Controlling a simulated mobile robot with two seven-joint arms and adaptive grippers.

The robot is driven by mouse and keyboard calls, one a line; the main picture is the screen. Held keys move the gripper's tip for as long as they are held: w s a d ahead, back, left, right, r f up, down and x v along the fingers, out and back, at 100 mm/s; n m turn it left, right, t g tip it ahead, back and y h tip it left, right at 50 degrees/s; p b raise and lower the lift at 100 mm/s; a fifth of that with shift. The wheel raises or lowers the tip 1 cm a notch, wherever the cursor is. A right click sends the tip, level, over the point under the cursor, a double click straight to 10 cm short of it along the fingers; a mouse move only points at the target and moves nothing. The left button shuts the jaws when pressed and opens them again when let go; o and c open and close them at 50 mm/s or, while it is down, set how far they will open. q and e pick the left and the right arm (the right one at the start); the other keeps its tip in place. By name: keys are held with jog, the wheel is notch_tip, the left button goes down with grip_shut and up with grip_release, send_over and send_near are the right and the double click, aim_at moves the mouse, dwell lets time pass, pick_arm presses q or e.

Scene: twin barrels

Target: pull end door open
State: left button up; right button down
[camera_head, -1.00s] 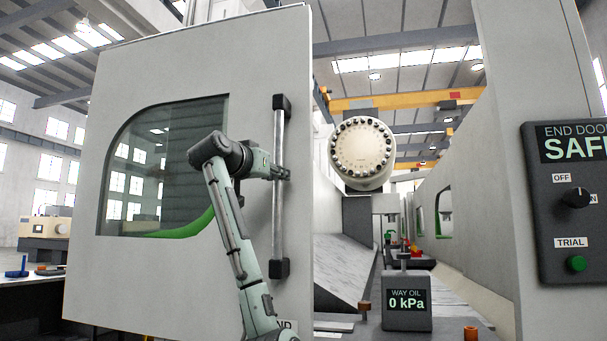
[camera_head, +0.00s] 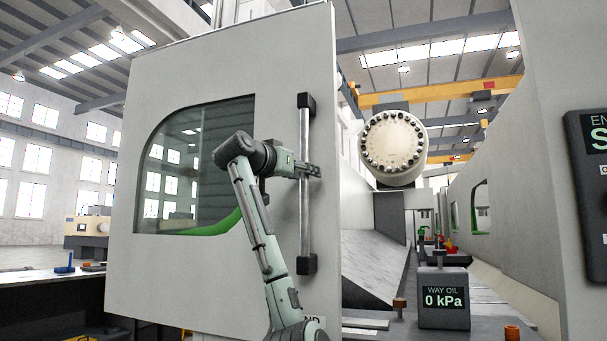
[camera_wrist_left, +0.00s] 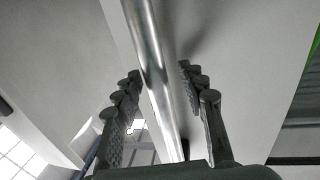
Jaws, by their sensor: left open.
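The end door (camera_head: 200,75) is a large pale grey panel with a curved window. It stands swung open at the left of the machine's opening. Its handle (camera_head: 305,235) is an upright steel bar between two black mounts near the door's right edge. My left gripper (camera_head: 314,171) is at the middle of the bar. In the left wrist view the bar (camera_wrist_left: 150,50) runs between the two open fingers of my left gripper (camera_wrist_left: 160,105), with gaps seen on both sides. My right gripper is not in view.
A control panel (camera_head: 590,190) stands on the post at the right. A way oil box (camera_head: 443,298) reading 0 kPa sits in the opening, below a round bolted barrel end (camera_head: 393,148). A dark bench (camera_head: 50,295) with small items is at the left.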

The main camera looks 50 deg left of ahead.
pick_arm(q)
jog(key=v, duration=1.2)
jog(key=shift+d, duration=0.1)
dwell(0.4)
